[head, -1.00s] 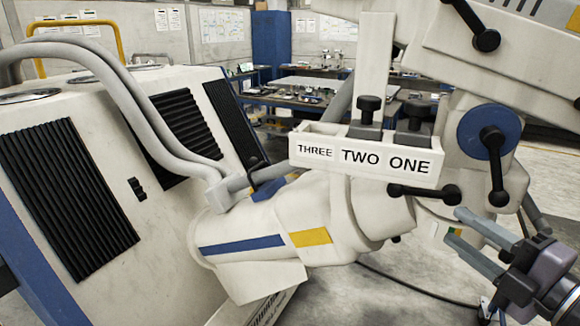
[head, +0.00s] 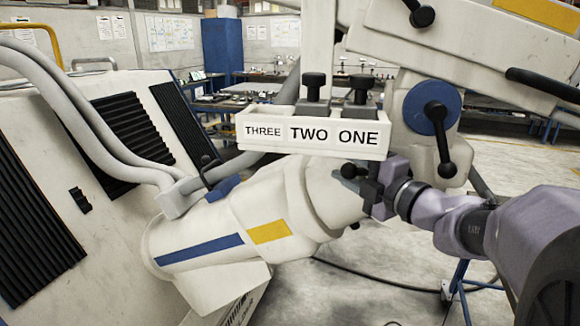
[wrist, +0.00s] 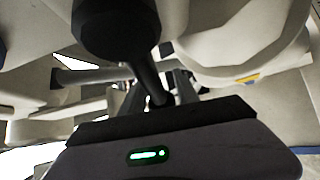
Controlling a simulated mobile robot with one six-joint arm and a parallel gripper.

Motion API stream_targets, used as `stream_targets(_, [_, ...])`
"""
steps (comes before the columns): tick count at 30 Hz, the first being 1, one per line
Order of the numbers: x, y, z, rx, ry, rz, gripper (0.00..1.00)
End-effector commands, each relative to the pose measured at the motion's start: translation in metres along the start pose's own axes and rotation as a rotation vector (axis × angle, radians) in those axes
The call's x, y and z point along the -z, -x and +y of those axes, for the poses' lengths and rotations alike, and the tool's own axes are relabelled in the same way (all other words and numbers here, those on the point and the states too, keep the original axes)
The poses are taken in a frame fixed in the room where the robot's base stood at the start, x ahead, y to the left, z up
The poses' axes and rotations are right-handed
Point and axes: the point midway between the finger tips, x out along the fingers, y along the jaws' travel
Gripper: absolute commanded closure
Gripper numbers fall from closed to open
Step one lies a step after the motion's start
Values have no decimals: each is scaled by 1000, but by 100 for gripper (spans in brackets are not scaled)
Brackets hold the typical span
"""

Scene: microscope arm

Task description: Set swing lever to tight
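A black lever with round knob ends sits just below the label tray, and one dark knob (head: 348,171) of it shows beside my gripper (head: 372,188). My gripper is at this lever, pointing away from the camera, and its body hides the rest of the lever. In the wrist view a large black knob (wrist: 115,28) on a slanting stem is close in front of my gripper. The fingers do not show clearly, so I cannot tell whether they hold it. Another black lever (head: 440,135) hangs on a blue disc to the right. No frame shows which lever is named swing.
The white tray labelled THREE, TWO, ONE (head: 320,135) is just above my gripper, with two black clamp knobs (head: 314,84) behind it. The thick white arm joint (head: 310,195) is close on the left. A white cabinet (head: 60,190) with grey hoses stands at far left.

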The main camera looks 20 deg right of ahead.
Motion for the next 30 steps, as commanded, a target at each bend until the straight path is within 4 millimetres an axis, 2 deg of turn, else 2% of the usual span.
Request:
stream_targets(5, [0,0,0,0,0,0,65])
stream_targets(10, [0,0,0,0,1,1,98])
stream_targets(11, [0,0,0,0,1,1,100])
stream_targets(30, [0,0,0,1,1,1,100])
